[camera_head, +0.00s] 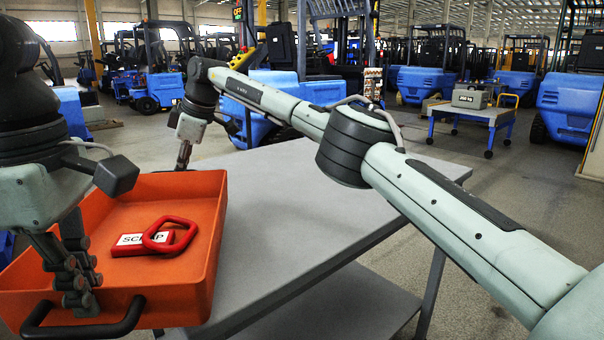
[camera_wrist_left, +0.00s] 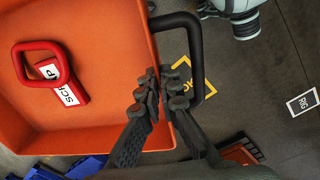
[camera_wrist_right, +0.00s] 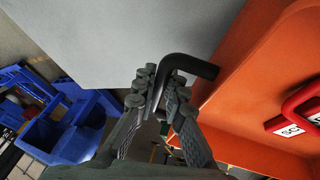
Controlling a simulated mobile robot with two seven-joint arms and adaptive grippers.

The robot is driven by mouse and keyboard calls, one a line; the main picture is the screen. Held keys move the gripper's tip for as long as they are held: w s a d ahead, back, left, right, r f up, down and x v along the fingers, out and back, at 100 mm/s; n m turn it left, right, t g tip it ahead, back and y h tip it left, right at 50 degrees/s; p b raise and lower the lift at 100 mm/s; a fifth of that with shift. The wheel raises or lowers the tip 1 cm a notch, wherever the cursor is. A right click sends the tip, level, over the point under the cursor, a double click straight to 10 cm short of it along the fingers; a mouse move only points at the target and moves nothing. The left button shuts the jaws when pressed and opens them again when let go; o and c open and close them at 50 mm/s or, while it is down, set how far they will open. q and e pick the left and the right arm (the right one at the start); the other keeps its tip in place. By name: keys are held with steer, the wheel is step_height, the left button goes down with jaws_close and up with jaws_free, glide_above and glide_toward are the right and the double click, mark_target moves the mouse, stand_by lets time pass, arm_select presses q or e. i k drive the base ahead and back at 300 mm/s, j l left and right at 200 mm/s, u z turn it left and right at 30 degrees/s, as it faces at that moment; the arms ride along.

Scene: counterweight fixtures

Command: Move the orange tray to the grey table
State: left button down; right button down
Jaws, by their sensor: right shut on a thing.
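The orange tray (camera_head: 190,298) is at the left in the head view, with a black handle (camera_head: 85,326) at its near end. A red block labelled SCRAP (camera_head: 155,240) with a loop grip lies inside it. The grey table (camera_head: 310,200) is directly right of the tray; I cannot tell whether the tray touches it. My left gripper (camera_head: 76,285) is open at the near handle, its fingers close to the tray's rim in the left wrist view (camera_wrist_left: 163,88). My right gripper (camera_head: 183,160) is shut on the far handle (camera_wrist_right: 195,66), seen best in the right wrist view.
The visible table top is bare, and my right arm reaches across above it. A lower shelf (camera_head: 345,305) shows beneath. A blue cart (camera_head: 470,112) with a grey weight stands at the back right. Several blue forklifts fill the background. Open floor lies to the right of the table.

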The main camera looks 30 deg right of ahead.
mark_target(269, 209)
steer(key=i+l, duration=0.15)
steer(key=l, duration=0.2)
steer(key=i+l, duration=0.1)
steer(key=l, duration=0.2)
steer(key=i+l, duration=0.15)
steer(key=l, duration=0.2)
steer(key=i+l, duration=0.1)
steer(key=l, duration=0.2)
